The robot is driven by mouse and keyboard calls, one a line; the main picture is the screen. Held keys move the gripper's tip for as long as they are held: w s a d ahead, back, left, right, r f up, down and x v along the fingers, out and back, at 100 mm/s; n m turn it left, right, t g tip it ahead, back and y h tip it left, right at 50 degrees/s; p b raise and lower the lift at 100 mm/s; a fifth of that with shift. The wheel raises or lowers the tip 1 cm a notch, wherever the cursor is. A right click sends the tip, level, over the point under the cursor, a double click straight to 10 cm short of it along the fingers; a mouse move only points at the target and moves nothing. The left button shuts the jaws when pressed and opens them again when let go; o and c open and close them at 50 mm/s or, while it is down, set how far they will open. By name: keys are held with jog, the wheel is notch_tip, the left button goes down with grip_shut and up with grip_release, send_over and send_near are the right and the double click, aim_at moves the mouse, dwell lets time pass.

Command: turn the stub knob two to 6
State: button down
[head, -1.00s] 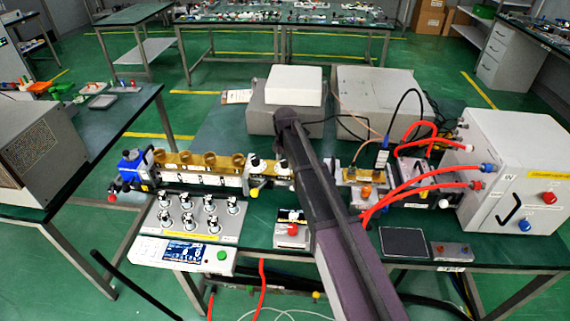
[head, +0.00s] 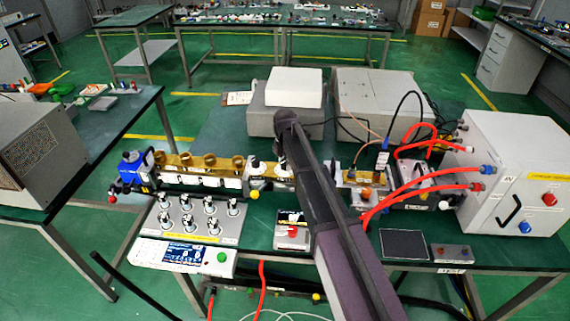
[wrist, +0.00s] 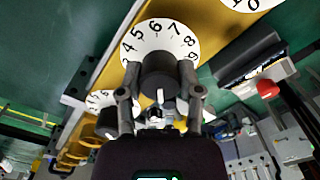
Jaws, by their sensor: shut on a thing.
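In the wrist view, a black knob (wrist: 158,75) stands on a white round dial (wrist: 157,40) with black numbers; 4 to 9 show along its far edge, with 6 near the top. My gripper (wrist: 160,92) is shut on this knob, one finger on each side. A short white mark shows on the knob's near side; I cannot tell which number it points to. In the head view my arm (head: 310,190) reaches over the brass waveguide (head: 222,163) and hides much of the gripped knob.
Parts of two neighbouring dials show in the wrist view, at the upper right (wrist: 243,3) and the left (wrist: 99,99). A dark block (wrist: 247,58) lies to the right. In the head view, red hoses (head: 425,190) run to a white cabinet (head: 500,190) on the right.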

jog(key=m, duration=0.9)
jog(key=shift+m, duration=0.4)
jog(key=m, duration=0.9)
jog(key=shift+s+m, duration=0.1)
jog(key=shift+m, duration=0.3)
jog(key=m, duration=0.3)
jog(key=shift+m, duration=0.4)
jog(key=m, duration=0.8)
jog(key=shift+m, duration=1.9)
